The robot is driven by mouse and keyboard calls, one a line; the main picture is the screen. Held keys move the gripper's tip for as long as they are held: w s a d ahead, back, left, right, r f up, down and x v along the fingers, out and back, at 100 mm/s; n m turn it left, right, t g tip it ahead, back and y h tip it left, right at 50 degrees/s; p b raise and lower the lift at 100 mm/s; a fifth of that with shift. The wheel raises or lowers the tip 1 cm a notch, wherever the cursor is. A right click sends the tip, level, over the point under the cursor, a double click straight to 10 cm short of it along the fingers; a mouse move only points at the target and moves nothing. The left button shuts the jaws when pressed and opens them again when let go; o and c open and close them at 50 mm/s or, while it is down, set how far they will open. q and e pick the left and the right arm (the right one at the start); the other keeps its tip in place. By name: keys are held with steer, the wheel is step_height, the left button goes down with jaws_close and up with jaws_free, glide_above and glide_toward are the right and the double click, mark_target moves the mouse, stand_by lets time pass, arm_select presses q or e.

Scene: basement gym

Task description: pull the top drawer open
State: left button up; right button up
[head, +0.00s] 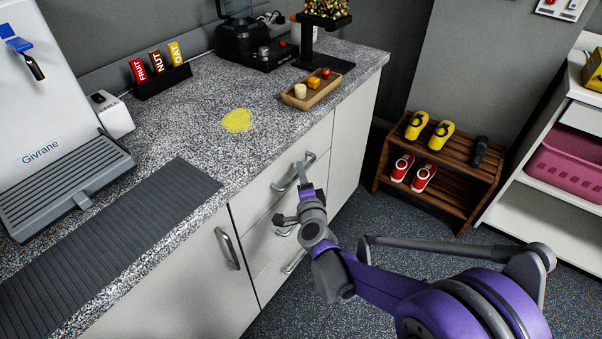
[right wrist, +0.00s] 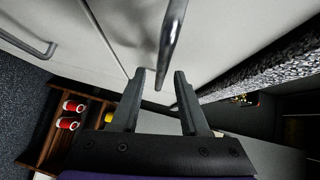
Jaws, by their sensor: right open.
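The top drawer (head: 256,203) is in the cabinet under the speckled counter, and its front looks flush with the cabinet. Its metal bar handle (head: 281,187) is partly hidden by my right gripper (head: 301,174), which reaches it from the front. In the right wrist view the handle (right wrist: 171,45) runs down to the space between the fingertips of my right gripper (right wrist: 159,76). The two fingers are apart, with a gap on each side of the bar. I cannot tell whether either finger touches it. My left gripper is not in view.
Lower drawers with handles (head: 294,262) sit below, and a cabinet door with a handle (head: 227,249) is at left. The counter (head: 205,105) overhangs the drawers and holds a wooden tray (head: 318,91). A shoe rack (head: 440,183) stands right; floor (head: 375,215) between is clear.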

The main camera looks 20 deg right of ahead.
steer(key=shift+w+d+f, duration=0.1)
steer(key=shift+w+d, duration=0.05)
steer(key=shift+w, duration=0.7)
jaws_close()
stand_by(0.8)
